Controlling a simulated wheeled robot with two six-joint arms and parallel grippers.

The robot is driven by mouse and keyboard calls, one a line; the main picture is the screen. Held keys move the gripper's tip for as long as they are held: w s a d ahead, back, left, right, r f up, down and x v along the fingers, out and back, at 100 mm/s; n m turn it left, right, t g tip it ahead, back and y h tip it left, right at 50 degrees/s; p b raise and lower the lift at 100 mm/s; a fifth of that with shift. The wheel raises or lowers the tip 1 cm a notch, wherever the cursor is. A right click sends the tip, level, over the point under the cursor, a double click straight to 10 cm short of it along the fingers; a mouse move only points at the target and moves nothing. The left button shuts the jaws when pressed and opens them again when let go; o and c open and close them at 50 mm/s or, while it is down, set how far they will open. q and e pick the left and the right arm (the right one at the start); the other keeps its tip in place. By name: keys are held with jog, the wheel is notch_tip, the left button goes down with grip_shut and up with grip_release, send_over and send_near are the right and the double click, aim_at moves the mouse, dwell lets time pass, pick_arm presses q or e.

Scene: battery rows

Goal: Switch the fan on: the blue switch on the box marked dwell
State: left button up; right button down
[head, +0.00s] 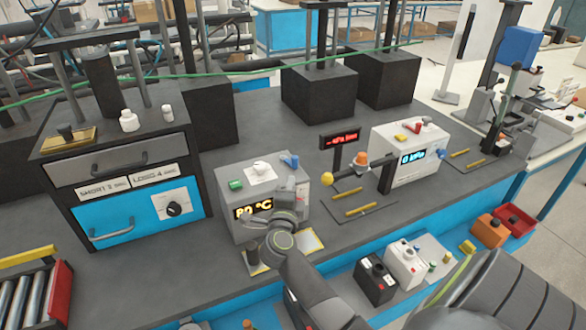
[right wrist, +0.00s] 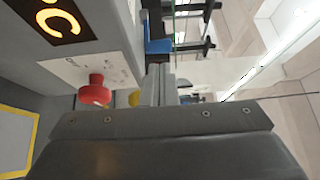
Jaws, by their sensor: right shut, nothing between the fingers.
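A grey box (head: 237,217) with an orange °C display (head: 253,209) stands on the bench. On its top are a blue switch (head: 290,160), a green button (head: 236,184) and a white part on a white plate. I cannot read the word dwell on any box. My right gripper (head: 291,195) is shut and empty at the box's front right, below the blue switch. In the right wrist view its fingers (right wrist: 158,84) point toward a blue part (right wrist: 157,46); I cannot tell if they touch. A red knob (right wrist: 96,90) is beside them. My left gripper is not in view.
A white box (head: 400,172) with a kPa display and a small red-lit sign (head: 340,138) stand to the right. A drawer cabinet (head: 130,165) is at left. Black blocks (head: 318,95) stand behind. Small boxes (head: 375,280) sit on the lower blue shelf in front.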

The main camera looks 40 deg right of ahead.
aim_at(294, 164)
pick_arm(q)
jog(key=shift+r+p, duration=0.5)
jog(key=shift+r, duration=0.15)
pick_arm(e)
jog(key=shift+x, duration=2.95)
